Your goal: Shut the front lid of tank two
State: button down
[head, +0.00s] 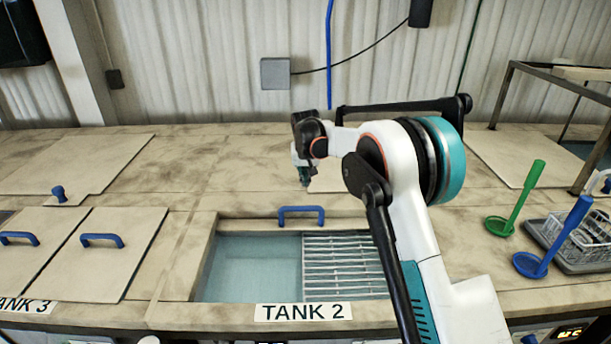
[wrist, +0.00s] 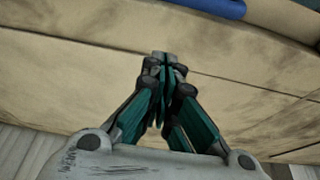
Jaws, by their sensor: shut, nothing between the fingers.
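Tank two's opening, above the "TANK 2" label (head: 303,312), shows blue water (head: 255,265) at left and a metal grate (head: 342,265) at right. A blue handle (head: 301,215) stands at the opening's back edge, on a narrow tan strip that looks like the front lid (head: 245,221); my arm hides part of this area. My gripper (head: 304,184) points down behind the handle, apart from it. In the wrist view my gripper (wrist: 163,60) is shut and empty above the tan surface, with the blue handle (wrist: 215,7) at the top edge.
Tank three's flat lids (head: 115,265) with blue handles are at left. At right are a green ladle (head: 518,198), a blue ladle (head: 556,238) and a wire basket (head: 590,235). A metal frame (head: 505,95) stands at back right. The worktop left of my gripper is clear.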

jog(key=x, duration=0.5)
jog(key=shift+w+f, duration=0.15)
jog(key=shift+f, duration=0.15)
jog(key=shift+s+f, duration=0.2)
jog(key=shift+s, duration=0.05)
jog(key=s, duration=0.2)
jog(key=shift+s+f, duration=0.1)
jog(key=shift+s, duration=0.3)
jog(key=shift+s+f, duration=0.2)
jog(key=shift+s, duration=0.1)
jog(key=shift+s, duration=0.1)
jog(key=s+b, duration=0.5)
jog(key=s, duration=2.7)
jog(key=shift+d, duration=0.1)
